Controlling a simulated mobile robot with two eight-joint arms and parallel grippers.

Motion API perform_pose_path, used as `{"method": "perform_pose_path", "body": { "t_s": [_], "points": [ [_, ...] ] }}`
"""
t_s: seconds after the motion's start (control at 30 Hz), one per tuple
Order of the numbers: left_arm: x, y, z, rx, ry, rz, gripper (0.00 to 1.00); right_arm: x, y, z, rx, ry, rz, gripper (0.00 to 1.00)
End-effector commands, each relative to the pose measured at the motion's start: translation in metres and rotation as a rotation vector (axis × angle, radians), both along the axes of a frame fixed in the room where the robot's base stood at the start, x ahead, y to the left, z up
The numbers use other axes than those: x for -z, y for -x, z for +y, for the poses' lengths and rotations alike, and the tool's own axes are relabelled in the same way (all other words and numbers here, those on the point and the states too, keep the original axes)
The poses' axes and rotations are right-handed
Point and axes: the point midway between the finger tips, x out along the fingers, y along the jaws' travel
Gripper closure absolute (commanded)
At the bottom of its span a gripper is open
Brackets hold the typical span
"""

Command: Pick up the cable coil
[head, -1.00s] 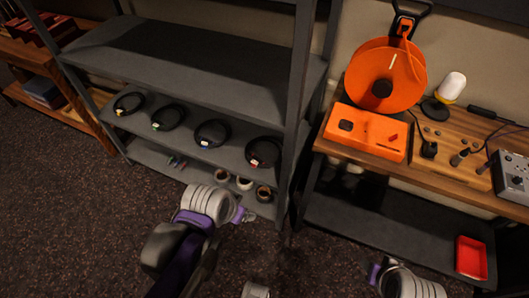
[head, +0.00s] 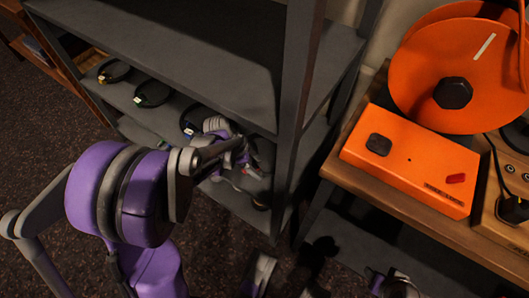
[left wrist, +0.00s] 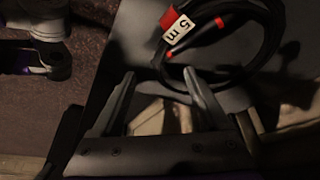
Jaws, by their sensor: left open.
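In the left wrist view a black cable coil (left wrist: 275,50) with red ends and a white tag reading "5 m" lies on a dark shelf. In the head view my left gripper (head: 240,160) is at the right end of the lower shelf, and my arm hides much of what is there. Other black coils (head: 113,72) (head: 152,93) lie in a row to its left. Part of what looks like my right gripper (head: 377,280) shows at the bottom edge; its jaws are unclear.
The grey shelf rack (head: 190,55) has an upper board above the coils and an upright (head: 293,110) just right of my left gripper. A wooden desk (head: 400,210) on the right bears an orange box (head: 410,160) and an orange reel (head: 420,65).

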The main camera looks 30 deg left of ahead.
Motion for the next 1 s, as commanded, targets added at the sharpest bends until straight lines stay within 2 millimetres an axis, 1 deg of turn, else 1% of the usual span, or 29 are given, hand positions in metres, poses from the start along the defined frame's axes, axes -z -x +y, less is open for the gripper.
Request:
{"method": "perform_pose_path", "body": {
  "t_s": [0.23, 0.33, 0.4, 0.6, 0.67, 0.7, 0.77, 0.8, 0.97, 1.0],
  "points": [
    [0.032, -0.011, -0.007, 0.003, 0.0, 0.001, 0.23, 0.018, -0.003, 0.0, 0.0, 0.0, 0.005, 0.5],
    [0.044, -0.014, -0.011, 0.001, -0.001, 0.001, 0.23, 0.023, -0.004, 0.0, 0.0, 0.0, 0.006, 0.5],
    [0.047, -0.014, -0.013, 0.001, -0.001, 0.0, 0.23, 0.024, -0.004, 0.0, 0.0, 0.0, 0.006, 0.5],
    [0.046, -0.014, -0.013, 0.0, -0.001, 0.001, 0.23, 0.023, -0.004, 0.0, 0.0, 0.0, 0.006, 0.5],
    [0.046, -0.014, -0.013, 0.0, -0.001, 0.001, 0.33, 0.023, -0.004, 0.0, 0.0, 0.0, 0.006, 0.5],
    [0.046, -0.014, -0.013, 0.0, -0.001, 0.001, 0.41, 0.023, -0.004, 0.0, 0.0, 0.0, 0.006, 0.5],
    [0.046, -0.014, -0.013, 0.0, -0.001, 0.001, 0.52, 0.023, -0.004, 0.0, 0.0, 0.0, 0.006, 0.5],
    [0.046, -0.014, -0.013, 0.0, -0.001, 0.001, 0.59, 0.023, -0.004, 0.0, 0.0, 0.0, 0.006, 0.5],
    [0.046, -0.014, -0.013, 0.0, -0.001, 0.001, 0.88, 0.023, -0.004, 0.0, 0.0, 0.0, 0.006, 0.5],
    [0.046, -0.014, -0.013, 0.0, -0.001, 0.001, 0.95, 0.023, -0.004, 0.0, 0.0, 0.0, 0.006, 0.5]
  ]
}}
